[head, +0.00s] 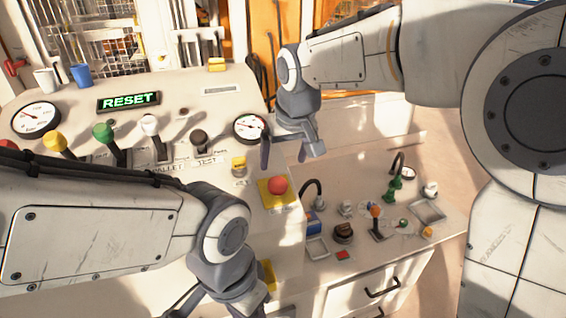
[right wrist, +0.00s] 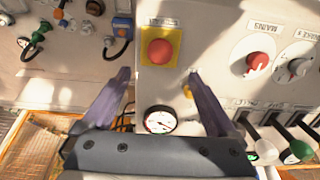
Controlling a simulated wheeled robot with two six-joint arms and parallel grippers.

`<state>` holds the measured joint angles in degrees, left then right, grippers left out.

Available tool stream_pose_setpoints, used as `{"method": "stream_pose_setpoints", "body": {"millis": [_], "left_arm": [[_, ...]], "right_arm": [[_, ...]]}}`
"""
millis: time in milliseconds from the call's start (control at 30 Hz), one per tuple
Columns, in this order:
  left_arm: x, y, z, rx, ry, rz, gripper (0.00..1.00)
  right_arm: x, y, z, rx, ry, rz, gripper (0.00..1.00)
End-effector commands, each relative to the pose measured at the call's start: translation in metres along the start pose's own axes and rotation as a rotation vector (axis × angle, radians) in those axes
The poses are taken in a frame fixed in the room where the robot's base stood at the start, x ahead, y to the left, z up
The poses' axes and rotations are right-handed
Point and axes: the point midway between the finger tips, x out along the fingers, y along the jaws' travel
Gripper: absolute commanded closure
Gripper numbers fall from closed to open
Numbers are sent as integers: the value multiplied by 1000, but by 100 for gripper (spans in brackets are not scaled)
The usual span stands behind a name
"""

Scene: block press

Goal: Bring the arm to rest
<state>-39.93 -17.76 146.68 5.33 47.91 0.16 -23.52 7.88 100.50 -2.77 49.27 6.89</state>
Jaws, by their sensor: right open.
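The red button (right wrist: 160,51) appears just beyond the fingertips there; I cannot tell the exact gap. My left gripper (head: 228,300) is low in the head view, in front of the panel. Its fingers are partly cut off by the bottom edge, so its opening is unclear.
The panel carries a lit RESET display (head: 128,101), a gauge (head: 36,119), and yellow, green (head: 104,133) and white levers. A lower bench (head: 440,245) at right holds small switches and hooked cables.

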Motion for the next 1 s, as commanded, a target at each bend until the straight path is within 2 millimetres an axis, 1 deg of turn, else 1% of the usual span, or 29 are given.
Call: {"method": "stream_pose_setpoints", "body": {"millis": [167,233,267,367,400,467,500,567,600,700,800,833,900,1000], "left_arm": [[0,0,0,0,0,0,50],[2,0,0,0,0,0,50],[3,0,0,0,0,0,50],[9,-1,0,0,0,0,50],[12,-1,1,1,0,0,50],[17,-1,1,1,0,0,50],[20,-2,1,1,0,0,50],[24,-2,1,1,0,0,50],[26,-2,1,1,0,0,50],[31,-2,2,2,0,0,50],[33,-2,2,2,0,0,50],[33,-2,2,2,0,0,50],[34,-2,2,2,0,0,50],[33,-2,2,2,0,0,50]], "right_arm": [[0,0,0,-1,0,0,7],[1,-4,8,-9,-9,-5,7],[2,-7,15,-17,-18,-10,7],[7,-23,57,-61,-65,-34,7],[9,-31,81,-84,-92,-48,7],[12,-41,121,-125,-136,-68,7],[15,-47,147,-150,-165,-81,7],[18,-52,186,-189,-207,-98,7],[20,-54,210,-210,-234,-108,7],[24,-55,261,-258,-290,-127,7],[26,-54,294,-286,-327,-138,7],[26,-53,300,-292,-334,-139,7],[27,-52,309,-300,-344,-142,7],[27,-52,312,-303,-349,-143,7]]}}
